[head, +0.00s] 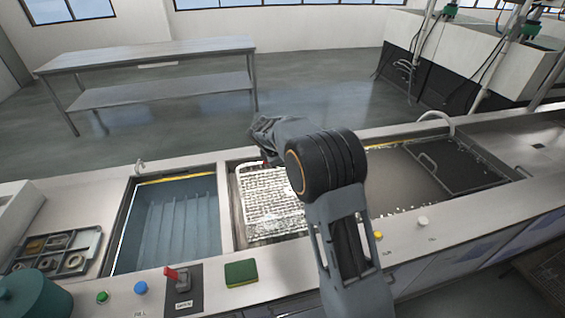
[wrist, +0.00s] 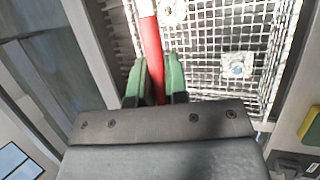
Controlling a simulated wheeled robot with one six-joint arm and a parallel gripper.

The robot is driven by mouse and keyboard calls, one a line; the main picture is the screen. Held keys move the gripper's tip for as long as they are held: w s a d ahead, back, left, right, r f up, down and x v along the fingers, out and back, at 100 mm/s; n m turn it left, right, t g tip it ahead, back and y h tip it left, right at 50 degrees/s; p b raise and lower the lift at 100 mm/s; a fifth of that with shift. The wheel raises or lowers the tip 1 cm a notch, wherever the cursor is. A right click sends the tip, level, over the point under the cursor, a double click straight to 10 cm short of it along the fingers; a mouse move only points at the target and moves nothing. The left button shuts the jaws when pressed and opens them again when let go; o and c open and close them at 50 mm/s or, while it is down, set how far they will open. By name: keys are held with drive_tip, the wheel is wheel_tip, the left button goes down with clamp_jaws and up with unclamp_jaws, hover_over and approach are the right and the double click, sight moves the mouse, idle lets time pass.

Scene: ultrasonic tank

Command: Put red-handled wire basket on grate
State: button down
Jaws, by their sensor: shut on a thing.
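The wire basket (head: 268,208) is a bright metal mesh tray with a pale rim, at the left end of the middle tank in the head view. Its mesh (wrist: 222,45) fills the upper right of the wrist view, with small round metal pieces (wrist: 237,66) in it. My gripper (head: 264,128) is over the basket's far side. In the wrist view its green-padded fingers (wrist: 159,75) are shut on the red handle (wrist: 151,42). The handle is hidden in the head view. I cannot tell how high the basket hangs. The left basin has a ribbed floor (head: 172,222); I cannot tell whether this is the grate.
A dark lid (head: 460,168) with a handle covers the tank's right end. A red lever (head: 172,274), a green-yellow sponge (head: 240,272) and knobs line the front counter. A tray of parts (head: 58,250) is at left. A steel table (head: 150,55) stands behind.

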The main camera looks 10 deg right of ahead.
drive_tip(key=shift+f, duration=0.6)
drive_tip(key=c, duration=1.6)
unclamp_jaws()
drive_tip(key=shift+f, duration=0.1)
drive_tip(key=o, duration=0.5)
